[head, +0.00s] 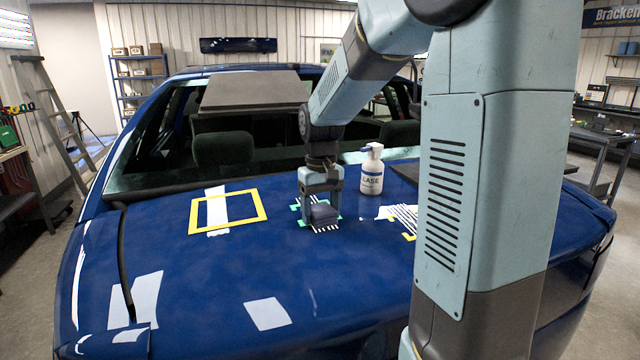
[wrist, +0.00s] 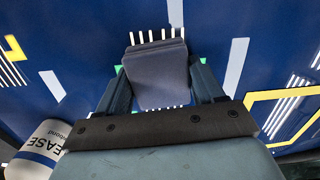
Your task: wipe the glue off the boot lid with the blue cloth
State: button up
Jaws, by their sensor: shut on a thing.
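The boot lid (head: 200,275) is glossy dark blue and fills the foreground of the head view. My gripper (head: 321,188) points down over its middle, shut on the folded blue-grey cloth (head: 322,214). In the wrist view the cloth (wrist: 157,75) sits between the two fingers of my gripper (wrist: 160,88). The cloth is at or just above the lid; I cannot tell whether it touches. Green corner marks (head: 296,208) and white stripes show around its edges. I cannot make out any glue; the lid under the cloth is hidden.
A white pump bottle (head: 372,172) labelled "…EASE" stands right of my gripper, close by. A yellow square outline (head: 262,205) lies to the left on the lid. Another striped patch (head: 402,216) is partly hidden behind my arm. The front left of the lid is clear.

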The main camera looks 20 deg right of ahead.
jog(key=shift+s+r, duration=0.1)
jog(key=shift+s, duration=0.25)
jog(key=shift+w+d+r, duration=0.1)
jog(key=shift+d+r, duration=0.2)
jog(key=shift+r, duration=0.45)
jog(key=shift+a+r, duration=0.15)
jog(key=shift+r, duration=0.6)
jog(key=shift+a+r, duration=0.15)
jog(key=shift+r, duration=2.2)
